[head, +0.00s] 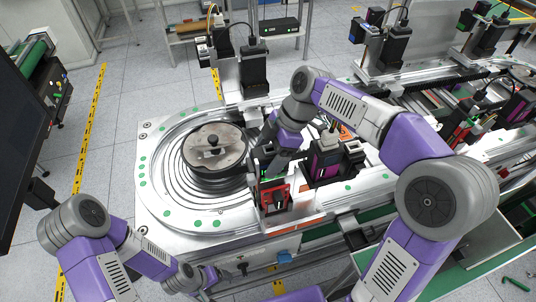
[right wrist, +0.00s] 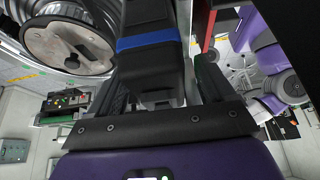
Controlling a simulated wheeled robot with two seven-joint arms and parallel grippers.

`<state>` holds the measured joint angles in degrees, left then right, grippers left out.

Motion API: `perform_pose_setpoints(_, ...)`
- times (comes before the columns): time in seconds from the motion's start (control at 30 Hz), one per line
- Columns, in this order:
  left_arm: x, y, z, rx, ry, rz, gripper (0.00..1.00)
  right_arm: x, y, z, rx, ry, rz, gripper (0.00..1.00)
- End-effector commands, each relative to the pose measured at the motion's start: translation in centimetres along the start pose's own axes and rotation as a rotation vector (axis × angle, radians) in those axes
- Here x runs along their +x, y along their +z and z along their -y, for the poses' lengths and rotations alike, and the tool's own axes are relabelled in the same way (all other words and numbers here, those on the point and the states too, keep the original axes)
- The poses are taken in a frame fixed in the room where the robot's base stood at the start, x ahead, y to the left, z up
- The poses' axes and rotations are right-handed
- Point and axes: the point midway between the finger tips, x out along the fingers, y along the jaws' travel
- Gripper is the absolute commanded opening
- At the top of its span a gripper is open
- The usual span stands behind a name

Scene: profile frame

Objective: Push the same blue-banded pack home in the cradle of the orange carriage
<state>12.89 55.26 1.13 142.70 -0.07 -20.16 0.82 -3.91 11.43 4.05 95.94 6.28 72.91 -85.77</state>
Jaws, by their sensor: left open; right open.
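The blue-banded pack (right wrist: 152,60) is a black block with a blue band, seen in the right wrist view. My right gripper (right wrist: 158,85) is open, with one finger on each side of the pack; whether they touch it I cannot tell. In the head view my right gripper (head: 265,163) is at the back of a red-orange carriage (head: 275,196) on the track. The arm and gripper hide most of the pack there, and how deep it sits in the cradle cannot be seen. My left gripper (head: 205,277) is open and empty, low in front of the machine's front edge.
A round metal disc with a black knob (head: 214,147) stands on the track table left of the right gripper. A black-and-purple unit (head: 325,160) is close on the right. Black camera posts (head: 253,68) rise behind. A dark screen (head: 30,130) is at far left.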

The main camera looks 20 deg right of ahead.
Motion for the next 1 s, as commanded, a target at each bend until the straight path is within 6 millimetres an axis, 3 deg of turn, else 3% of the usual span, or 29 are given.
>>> perform_pose_setpoints(0.3, -1.3, 0.1, -0.5, 0.0, 0.0, 0.0, 0.82, -5.4, -2.8, -0.1, -0.003, 0.005, -0.001, 0.82)
perform_pose_setpoints(0.5, -1.9, 0.1, -0.7, 0.0, 0.0, 0.0, 0.82, -7.9, -4.0, -0.1, -0.002, 0.005, -0.001, 0.82)
perform_pose_setpoints(1.0, -2.0, 0.1, -0.7, 0.0, 0.0, 0.0, 0.82, -8.6, -4.4, 0.0, -0.002, 0.003, -0.001, 0.82)
